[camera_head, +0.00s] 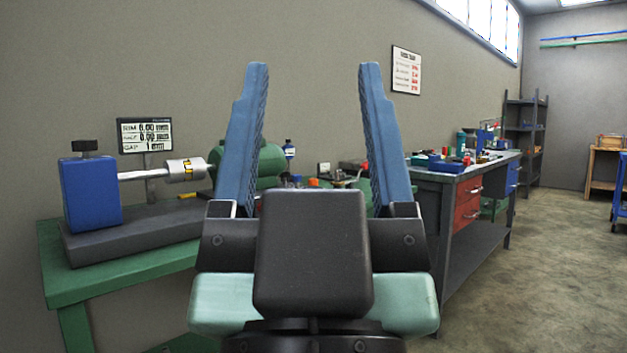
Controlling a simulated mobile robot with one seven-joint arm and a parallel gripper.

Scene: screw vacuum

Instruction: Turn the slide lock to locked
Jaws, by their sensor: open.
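My gripper (313,72) is in the middle of the view, pointing upward, with its two blue fingers wide apart and nothing between them. A blue block (91,193) with a black knob (85,147) on top stands on a dark grey base (140,233) at the left. A metal rod (144,174) runs from the block to a silver cylinder (186,169) with a yellow and black mark. I cannot tell for sure which part is the slide lock, or its state. My gripper is to the right of these parts, apart from them.
The base sits on a green table (70,277). A small readout sign (145,135) stands behind the rod. A green rounded body (268,165) is partly hidden behind my left finger. A grey workbench (447,188) with red drawers stands right.

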